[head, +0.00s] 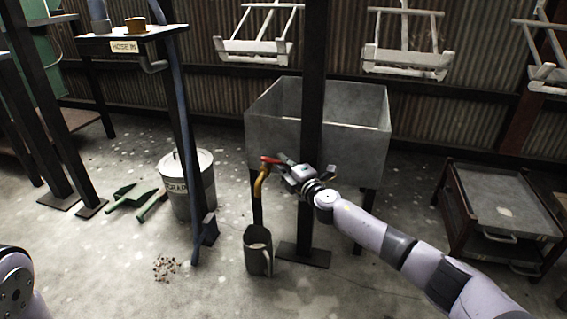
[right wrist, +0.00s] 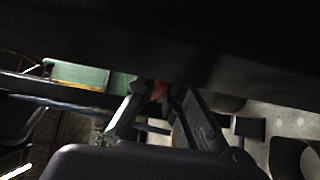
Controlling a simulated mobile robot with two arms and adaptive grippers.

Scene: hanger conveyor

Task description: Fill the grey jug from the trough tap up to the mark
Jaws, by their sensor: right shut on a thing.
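The grey jug (head: 258,252) stands upright on the floor, open at the top, with its handle to the right. A pale patch shows inside it; I cannot tell the level or see the mark. The brass tap (head: 261,183) hangs from the grey trough (head: 360,141), its spout above the jug. My right gripper (head: 281,163) is shut on the tap's red handle (head: 269,159). In the right wrist view the red handle (right wrist: 157,90) shows between the fingertips of that gripper (right wrist: 158,92). No clear water stream is visible. My left gripper is out of view.
A dark post (head: 314,75) stands in front of the trough, close to my right gripper. A scrap bin (head: 188,190), a green dustpan (head: 133,196) and small debris (head: 166,269) are to the left. A low cart (head: 506,205) is at the right. Hangers (head: 406,60) hang overhead.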

